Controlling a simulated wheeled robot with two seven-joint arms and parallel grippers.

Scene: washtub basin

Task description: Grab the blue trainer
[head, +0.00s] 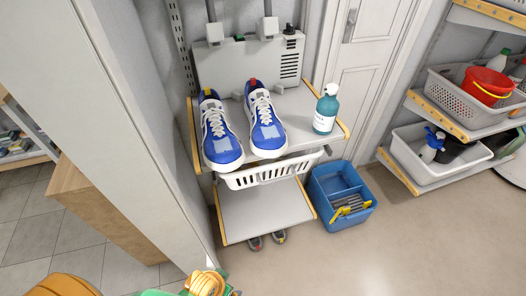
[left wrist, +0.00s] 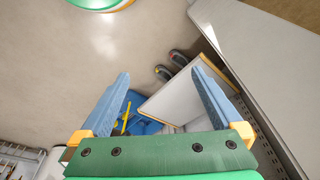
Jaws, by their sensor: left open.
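Two blue trainers with white laces and white soles stand side by side on the upper grey shelf (head: 300,112) in the head view. The left trainer (head: 222,149) has its toe at the shelf's front edge, and the right trainer (head: 266,131) sits just beside it. Both point toward me. My left gripper (left wrist: 160,70) is open and empty in the left wrist view, with its two blue-grey fingers spread apart. The trainers on the upper shelf do not show in that view. My right gripper is not in view.
A teal pump bottle (head: 326,110) stands right of the trainers. A white basket (head: 270,174) hangs under the shelf above a lower board (head: 262,211). A blue bucket (head: 341,187) and grey shoes (head: 267,240) are on the floor. A white wall panel (head: 140,100) borders the left.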

